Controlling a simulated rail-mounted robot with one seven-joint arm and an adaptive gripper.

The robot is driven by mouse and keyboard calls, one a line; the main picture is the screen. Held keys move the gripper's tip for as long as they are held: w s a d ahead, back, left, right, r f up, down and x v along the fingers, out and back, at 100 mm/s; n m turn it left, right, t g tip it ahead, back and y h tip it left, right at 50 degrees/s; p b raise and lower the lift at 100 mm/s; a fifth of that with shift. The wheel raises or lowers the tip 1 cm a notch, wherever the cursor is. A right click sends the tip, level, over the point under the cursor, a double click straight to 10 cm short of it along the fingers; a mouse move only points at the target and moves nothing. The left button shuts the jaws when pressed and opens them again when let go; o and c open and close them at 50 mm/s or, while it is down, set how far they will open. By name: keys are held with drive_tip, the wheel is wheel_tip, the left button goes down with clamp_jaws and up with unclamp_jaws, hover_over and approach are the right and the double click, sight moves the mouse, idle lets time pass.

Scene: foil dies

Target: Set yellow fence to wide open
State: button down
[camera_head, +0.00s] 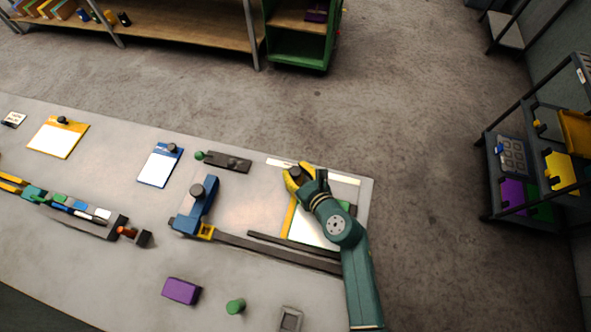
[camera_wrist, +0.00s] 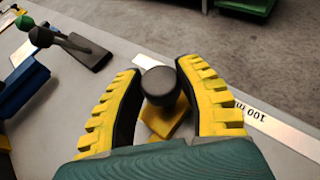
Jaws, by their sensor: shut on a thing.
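My gripper (camera_head: 297,174) has yellow fingers and is shut around a dark round knob. The knob shows between the fingertips in the wrist view (camera_wrist: 158,84). Under the knob is a yellow piece (camera_wrist: 165,123), which I take for the yellow fence. In the head view a narrow yellow strip (camera_head: 290,217) shows along the left side of a white plate (camera_head: 308,232), partly under my arm. My fingers and arm hide most of the fence and some of the plate.
A white scale strip (camera_head: 342,178), marked 100 mm in the wrist view, lies just beyond. To the left stand a blue block (camera_head: 206,196) with a knob, a dark plate with a green knob (camera_head: 228,162), and a blue-edged board (camera_head: 160,167). Dark rails (camera_head: 270,247) run in front.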

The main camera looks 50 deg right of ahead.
drive_tip(key=w+a+p, duration=0.1)
drive_tip(key=w, duration=0.1)
drive_tip(key=w+a+p, duration=0.1)
drive_tip(key=w, duration=0.1)
drive_tip(key=w+a+p, duration=0.1)
drive_tip(key=w, duration=0.1)
drive_tip(key=shift+w+a, duration=0.1)
drive_tip(key=shift+w, duration=0.1)
drive_tip(key=shift+w+a+f, duration=0.1)
drive_tip(key=shift+w, duration=0.1)
drive_tip(key=c, duration=0.7)
unclamp_jaws()
drive_tip(key=shift+s, duration=0.15)
drive_tip(key=v, duration=1.1)
drive_tip(key=shift+s+a+r, duration=0.1)
drive_tip(key=shift+s+r, duration=0.15)
drive_tip(key=shift+s, duration=0.1)
